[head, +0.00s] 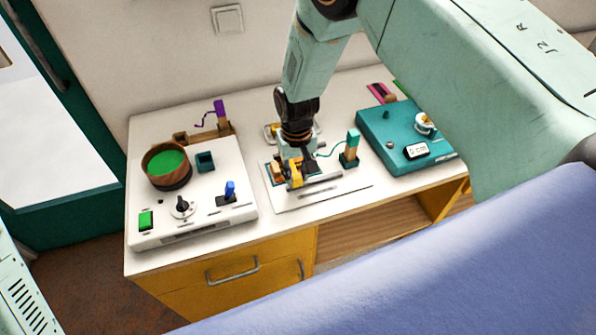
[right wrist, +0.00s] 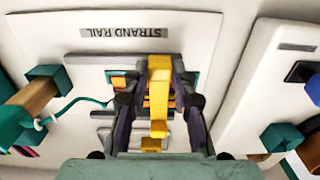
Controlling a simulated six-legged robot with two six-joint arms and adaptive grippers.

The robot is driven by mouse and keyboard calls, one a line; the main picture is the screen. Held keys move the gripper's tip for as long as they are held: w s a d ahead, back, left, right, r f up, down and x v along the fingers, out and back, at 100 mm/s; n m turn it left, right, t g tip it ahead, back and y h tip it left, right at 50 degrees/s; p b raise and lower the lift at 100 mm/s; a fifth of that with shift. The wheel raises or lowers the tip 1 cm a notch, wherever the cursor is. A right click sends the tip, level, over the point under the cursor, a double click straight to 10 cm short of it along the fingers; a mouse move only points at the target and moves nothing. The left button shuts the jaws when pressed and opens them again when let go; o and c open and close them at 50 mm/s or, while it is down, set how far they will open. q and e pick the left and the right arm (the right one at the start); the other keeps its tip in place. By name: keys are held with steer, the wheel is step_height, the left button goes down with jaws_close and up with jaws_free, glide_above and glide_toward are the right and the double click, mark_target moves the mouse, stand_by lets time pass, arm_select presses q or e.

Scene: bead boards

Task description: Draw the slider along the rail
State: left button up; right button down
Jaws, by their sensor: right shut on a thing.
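The white board labelled "STRAND RAIL" lies on the cabinet top, and its bare part (head: 345,182) shows in the head view. It also shows in the right wrist view (right wrist: 60,18). My right gripper (head: 293,175) is over the left part of this board. In the right wrist view its dark fingers (right wrist: 158,97) are closed on a yellow upright piece, apparently the slider (right wrist: 159,70). The yellow piece also shows in the head view (head: 297,167). Orange pieces and grey strips show behind the fingers. The fingers hide much of the rail. My left gripper is out of view.
A white panel (head: 240,170) with a green-filled bowl (head: 166,164) and a blue lever (head: 230,190) stands left. A teal post (head: 351,146) with a cord stands close right of my gripper. A teal box (head: 385,130) with a display lies further right.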

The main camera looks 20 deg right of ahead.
steer(key=c, duration=1.5)
jaws_free()
steer(key=shift+s+a, duration=0.1)
steer(key=shift+c, duration=0.2)
steer(key=o, duration=0.4)
steer(key=shift+a, duration=0.2)
steer(key=shift+o, duration=0.3)
steer(key=shift+d, duration=0.15)
steer(key=shift+d+r, duration=0.1)
step_height(320, 180, up, 12)
steer(key=shift+f, duration=0.2)
